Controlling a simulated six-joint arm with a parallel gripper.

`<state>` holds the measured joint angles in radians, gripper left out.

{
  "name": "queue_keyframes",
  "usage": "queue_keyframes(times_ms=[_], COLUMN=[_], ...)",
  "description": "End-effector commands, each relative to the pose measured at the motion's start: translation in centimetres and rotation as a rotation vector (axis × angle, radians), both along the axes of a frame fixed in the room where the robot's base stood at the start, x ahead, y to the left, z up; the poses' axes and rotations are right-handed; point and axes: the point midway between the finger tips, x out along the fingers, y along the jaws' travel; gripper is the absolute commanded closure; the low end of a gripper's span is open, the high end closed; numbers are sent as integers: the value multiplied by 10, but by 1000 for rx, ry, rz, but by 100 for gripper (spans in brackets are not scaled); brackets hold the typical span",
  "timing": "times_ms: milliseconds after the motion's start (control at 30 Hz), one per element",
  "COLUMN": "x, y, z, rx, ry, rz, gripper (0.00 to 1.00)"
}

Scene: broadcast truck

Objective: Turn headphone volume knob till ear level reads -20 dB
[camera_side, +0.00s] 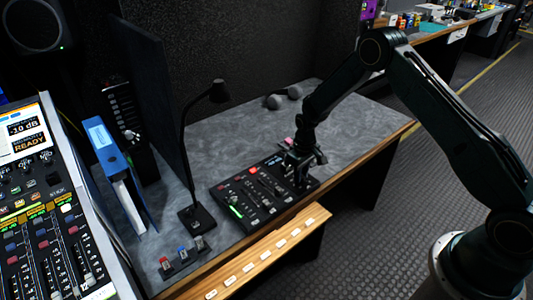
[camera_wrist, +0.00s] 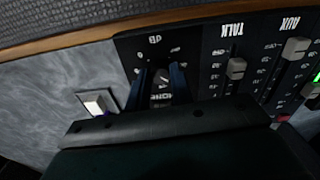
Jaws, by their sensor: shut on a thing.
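The headphone volume knob (camera_wrist: 162,77) sits on the black control panel (camera_wrist: 130,47), inside a ring of white scale marks. My gripper (camera_wrist: 163,80) is shut on it, with a dark finger on each side. In the side view my gripper (camera_side: 298,176) reaches down to the right end of the panel (camera_side: 226,190); the knob is hidden there. A screen (camera_side: 24,131) at the far left shows what looks like 10 dB above READY; any minus sign is unclear.
Panel faders (camera_wrist: 236,69) stand close beside the gripper. A small white switch (camera_wrist: 97,103) is on the desk near it. The desk behind the panel is mostly clear.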

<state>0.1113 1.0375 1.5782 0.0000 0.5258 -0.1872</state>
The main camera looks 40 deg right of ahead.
Motion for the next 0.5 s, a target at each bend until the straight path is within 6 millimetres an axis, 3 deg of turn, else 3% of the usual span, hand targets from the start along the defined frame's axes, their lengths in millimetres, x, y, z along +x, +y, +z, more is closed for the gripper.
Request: queue_keyframes(times_ms=[500], x=[0], y=[0], z=[0], rx=[0], ry=[0], rz=[-78], gripper=[100])
